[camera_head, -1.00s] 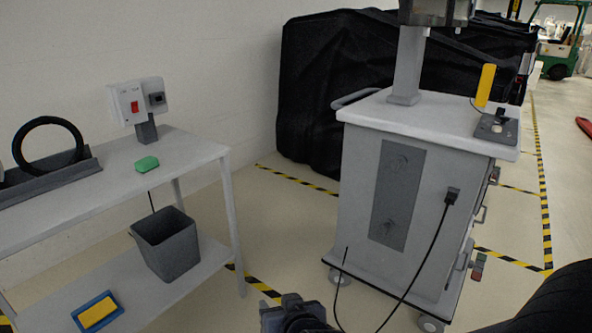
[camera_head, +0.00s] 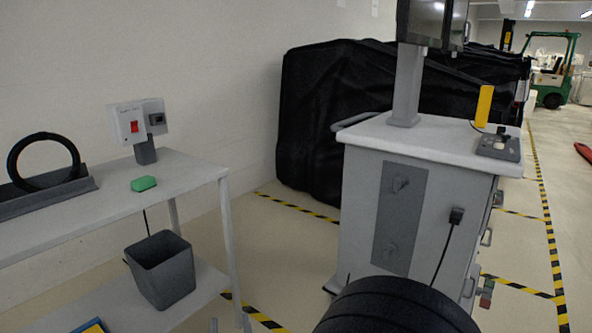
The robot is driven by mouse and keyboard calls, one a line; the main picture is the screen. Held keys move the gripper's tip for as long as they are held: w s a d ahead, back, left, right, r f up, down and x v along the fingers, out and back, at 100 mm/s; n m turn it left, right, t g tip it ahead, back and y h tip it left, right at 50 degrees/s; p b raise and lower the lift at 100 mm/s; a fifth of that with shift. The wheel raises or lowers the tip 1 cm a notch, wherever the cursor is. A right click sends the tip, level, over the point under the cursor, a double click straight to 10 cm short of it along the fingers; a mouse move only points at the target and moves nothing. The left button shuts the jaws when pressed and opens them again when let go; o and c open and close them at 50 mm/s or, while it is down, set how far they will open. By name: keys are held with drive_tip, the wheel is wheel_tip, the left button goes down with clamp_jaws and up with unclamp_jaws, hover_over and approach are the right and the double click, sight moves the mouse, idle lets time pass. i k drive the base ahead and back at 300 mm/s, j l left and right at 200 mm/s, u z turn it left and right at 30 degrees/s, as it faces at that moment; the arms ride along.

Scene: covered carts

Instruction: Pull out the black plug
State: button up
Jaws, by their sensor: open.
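The black plug (camera_head: 456,216) sits in the right part of the grey cart's (camera_head: 428,262) front side. A black cable (camera_head: 444,250) hangs down from it and passes behind my dark arm, which hides its lower part. My gripper (camera_head: 229,326) shows only as two small grey fingertips at the bottom edge, by the table leg. They are apart, with nothing seen between them. The gripper is well left of and below the plug, not touching it.
A white table (camera_head: 190,178) at left carries a green block (camera_head: 143,184), a switch box (camera_head: 128,123) and a black ring (camera_head: 43,160). A grey bin (camera_head: 160,270) stands on its lower shelf. Black-covered carts (camera_head: 310,130) stand behind. Floor is open between table and cart.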

sight(455, 218)
drive_tip(key=z, duration=1.7)
drive_tip(key=i+j, duration=0.25)
drive_tip(key=i, duration=0.2)
drive_tip(key=i+j, duration=0.2)
drive_tip(key=i, duration=0.25)
